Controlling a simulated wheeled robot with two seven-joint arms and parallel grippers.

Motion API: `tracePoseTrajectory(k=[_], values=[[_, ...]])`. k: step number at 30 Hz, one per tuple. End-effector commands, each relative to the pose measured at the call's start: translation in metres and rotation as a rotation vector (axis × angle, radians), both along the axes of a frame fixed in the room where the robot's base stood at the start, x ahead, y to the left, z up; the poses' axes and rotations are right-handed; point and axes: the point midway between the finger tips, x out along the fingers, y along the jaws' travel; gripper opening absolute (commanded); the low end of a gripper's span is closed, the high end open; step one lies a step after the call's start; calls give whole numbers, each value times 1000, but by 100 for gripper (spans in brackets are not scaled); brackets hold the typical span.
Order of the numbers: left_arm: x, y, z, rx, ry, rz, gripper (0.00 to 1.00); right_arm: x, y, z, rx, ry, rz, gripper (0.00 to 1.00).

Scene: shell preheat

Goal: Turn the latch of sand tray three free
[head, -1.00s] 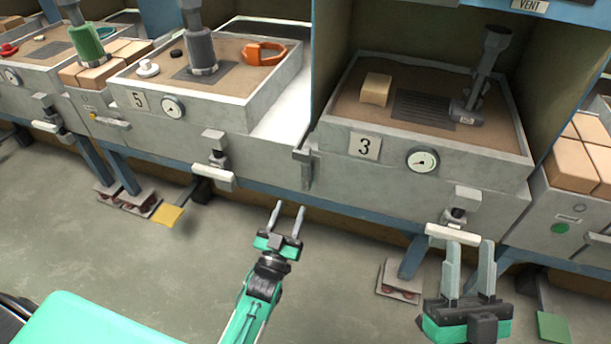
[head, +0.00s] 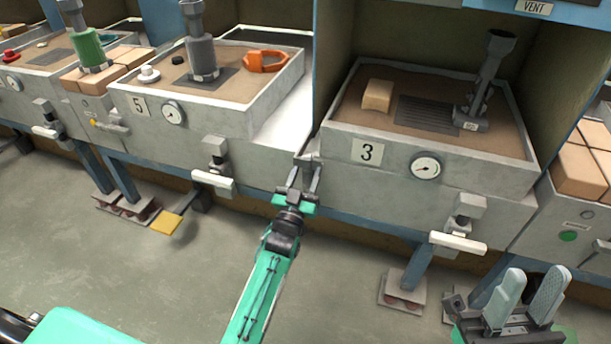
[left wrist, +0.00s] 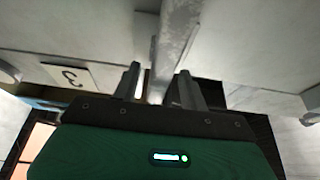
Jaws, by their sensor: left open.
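Sand tray three (head: 440,170) is the grey tray with a "3" plate (head: 367,152) and a round gauge (head: 426,167) on its front. Its latch (head: 306,163), a narrow grey metal bar, hangs at the tray's left front corner. My left gripper (head: 304,180) is open at the latch, one finger on each side. In the left wrist view the latch (left wrist: 174,45) runs between the two open fingers (left wrist: 160,85); whether they touch it is unclear. My right gripper (head: 526,290) is open and empty at the lower right, away from the latch.
Tray three holds sand, a tan block (head: 378,95) and a grey tool on a stand (head: 487,90). A white-barred handle (head: 458,241) sticks out below its right front. Tray five (head: 190,110) stands at left. Floor in front is mostly clear, with a yellow pedal (head: 167,222).

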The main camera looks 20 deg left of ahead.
Motion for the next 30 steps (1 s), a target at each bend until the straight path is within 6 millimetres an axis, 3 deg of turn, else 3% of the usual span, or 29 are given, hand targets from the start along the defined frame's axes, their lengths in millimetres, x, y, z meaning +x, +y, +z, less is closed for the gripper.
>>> tracePoseTrajectory(k=[5,9,12,22,30], values=[[0,0,0,0,0,0,42,0,0,0,0,0,0,36],[0,0,0,0,0,0,14,0,0,0,0,0,0,36],[0,0,0,0,0,0,0,0,0,0,0,0,0,36],[0,-1,1,23,-1,0,0,5,2,1,-7,29,2,36],[0,-2,3,156,-4,0,0,38,18,-30,-69,323,29,36]])
